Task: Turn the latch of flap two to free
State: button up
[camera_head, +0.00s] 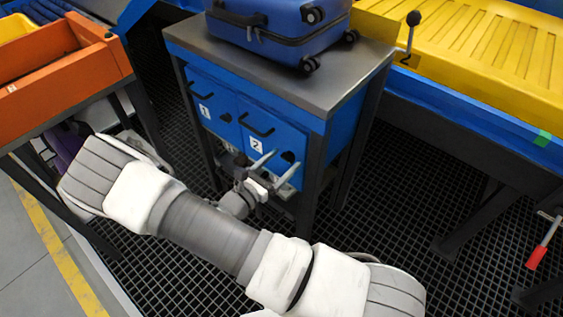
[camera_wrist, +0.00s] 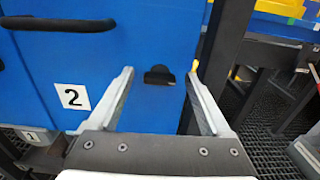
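Flap two (camera_head: 262,128) is a blue panel marked with a white "2" label, on the cabinet under the steel top. It has a black bar handle (camera_head: 257,130), also seen at the upper left of the wrist view (camera_wrist: 57,24). Its latch (camera_wrist: 159,75) is a small dark piece near the flap's right edge. The latch looks wider than tall; its exact turn is hard to tell. My gripper (camera_wrist: 161,72) is open and empty, its fingers on either side of the latch in the wrist view. In the head view my gripper (camera_head: 286,159) is at the flap's lower right; contact is not clear.
Flap one (camera_head: 205,105) is left of flap two. A dark cabinet leg (camera_head: 311,180) is close right of the latch. An orange bin (camera_head: 75,80) is left; a yellow conveyor (camera_head: 480,50) is right.

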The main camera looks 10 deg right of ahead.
grip_shut()
jog(key=shift+m, duration=0.4)
jog(key=m, duration=0.3)
jog(key=shift+s+m+p, duration=0.1)
jog(key=shift+m+p, duration=0.25)
jog(key=shift+m, duration=0.05)
jog(key=m, duration=0.4)
jog(key=shift+s+f, duration=0.1)
jog(key=shift+f, duration=0.05)
jog(key=m, duration=0.5)
jog(key=shift+f, duration=0.1)
jog(key=m, duration=0.4)
jog(key=shift+m, duration=0.3)
